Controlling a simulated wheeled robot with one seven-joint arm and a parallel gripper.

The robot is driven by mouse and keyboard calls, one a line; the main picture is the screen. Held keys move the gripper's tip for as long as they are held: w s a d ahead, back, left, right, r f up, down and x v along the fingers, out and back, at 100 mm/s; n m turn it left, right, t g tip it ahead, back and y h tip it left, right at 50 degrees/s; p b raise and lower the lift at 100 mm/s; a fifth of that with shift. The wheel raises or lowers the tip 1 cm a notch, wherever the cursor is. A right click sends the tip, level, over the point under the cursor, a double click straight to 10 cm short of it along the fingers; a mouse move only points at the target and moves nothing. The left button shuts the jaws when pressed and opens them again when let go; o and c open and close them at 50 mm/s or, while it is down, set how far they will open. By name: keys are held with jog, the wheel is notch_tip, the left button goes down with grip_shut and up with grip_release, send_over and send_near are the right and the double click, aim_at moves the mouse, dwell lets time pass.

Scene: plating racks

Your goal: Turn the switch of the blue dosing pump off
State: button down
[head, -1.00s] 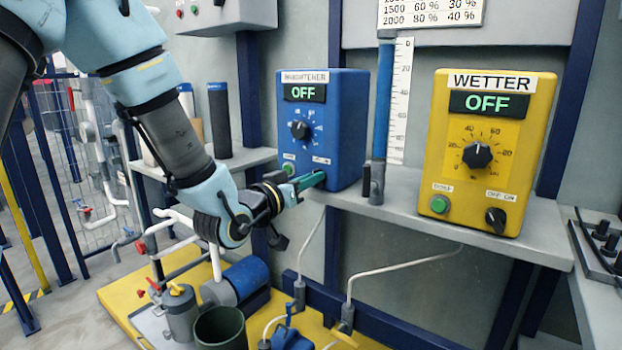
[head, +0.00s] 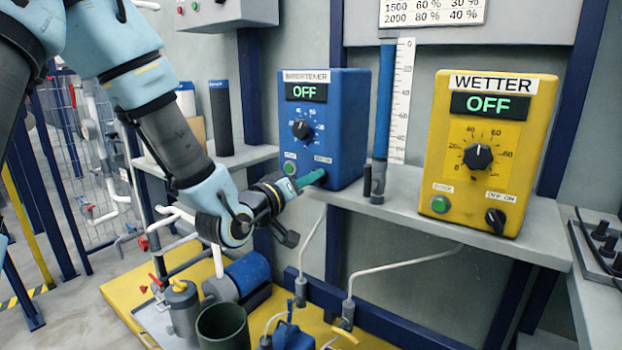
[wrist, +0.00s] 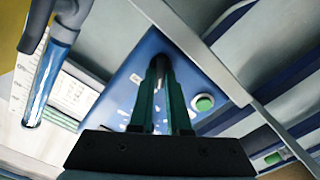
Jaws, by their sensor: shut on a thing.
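The blue dosing pump (head: 345,125), labelled BRIGHTENER, stands on the left part of the grey shelf. Its display (head: 305,92) reads OFF. My gripper (head: 321,175) is at the lower right of its front panel, where its switch sits. The fingers cover the switch, so its angle cannot be seen. In the wrist view the green fingers (wrist: 160,65) are closed together on the switch, against the blue panel (wrist: 125,78). The pump's green button (wrist: 204,103) is beside the fingers, and it also shows in the head view (head: 289,167).
A yellow pump (head: 430,150), labelled WETTER, stands to the right, also reading OFF. A blue tube (head: 383,105) with a white scale (head: 402,100) stands between the pumps. Below are a yellow platform (head: 120,295), a dark green bucket (head: 222,328) and white hoses.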

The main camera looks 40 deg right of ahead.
jog(key=c, duration=0.9)
grip_release()
jog(key=shift+b+v, duration=5.35)
jog(key=shift+b, duration=2.25)
jog(key=shift+a, duration=0.1)
